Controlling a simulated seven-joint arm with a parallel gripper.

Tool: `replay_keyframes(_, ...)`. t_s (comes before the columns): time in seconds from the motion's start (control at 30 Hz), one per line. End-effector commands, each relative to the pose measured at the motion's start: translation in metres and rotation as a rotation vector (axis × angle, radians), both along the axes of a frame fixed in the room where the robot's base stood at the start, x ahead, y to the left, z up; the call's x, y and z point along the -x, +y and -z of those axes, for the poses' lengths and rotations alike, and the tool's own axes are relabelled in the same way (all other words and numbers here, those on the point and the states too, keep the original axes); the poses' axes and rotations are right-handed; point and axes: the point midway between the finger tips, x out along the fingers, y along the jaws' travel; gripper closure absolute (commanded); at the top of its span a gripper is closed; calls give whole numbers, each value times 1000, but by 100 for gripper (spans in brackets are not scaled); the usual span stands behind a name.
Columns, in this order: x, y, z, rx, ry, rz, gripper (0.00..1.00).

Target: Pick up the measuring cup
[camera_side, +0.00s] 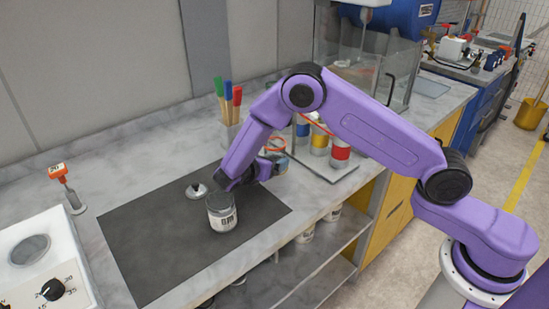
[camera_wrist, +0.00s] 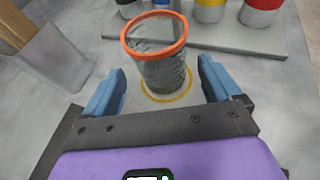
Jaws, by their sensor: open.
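The measuring cup is a clear, greyish cup with an orange rim (camera_wrist: 155,33) and a yellow ring around its base. In the wrist view it stands upright, slightly beyond and between the blue fingers. My gripper (camera_wrist: 160,72) is open, with one finger on each side of the cup and a visible gap to both. In the side view my gripper (camera_side: 274,166) is low over the counter behind the dark mat, and the cup's orange rim (camera_side: 274,143) shows just behind it. The rest of the cup is mostly hidden there by my arm.
A rack with coloured cans (camera_side: 340,153) stands right behind the cup. A holder with coloured handles (camera_side: 231,108) is to its left. A labelled jar (camera_side: 222,211) and a small metal piece (camera_side: 196,190) are on the dark mat (camera_side: 160,250), whose front left is bare.

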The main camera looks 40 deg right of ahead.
Motion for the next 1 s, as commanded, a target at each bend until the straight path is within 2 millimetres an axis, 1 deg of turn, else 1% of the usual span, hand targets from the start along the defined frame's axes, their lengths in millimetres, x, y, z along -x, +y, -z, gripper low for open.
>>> replay_keyframes(0.23, -4, -12, 6, 0, 0, 1, 9)
replay_keyframes(0.43, -12, -36, 19, 0, 0, 3, 9)
replay_keyframes(0.53, -16, -44, 23, -1, 0, 0, 9)
replay_keyframes(0.77, -17, -46, 24, -2, -1, -1, 9)
replay_keyframes(0.8, -17, -46, 24, -2, -1, -1, 16)
replay_keyframes(0.87, -17, -46, 24, -2, -1, -1, 35)
replay_keyframes(0.9, -17, -46, 24, -2, -1, -1, 48)
replay_keyframes(0.97, -17, -46, 24, -2, -1, -1, 67)
replay_keyframes(1.0, -17, -46, 24, -2, -1, -1, 67)
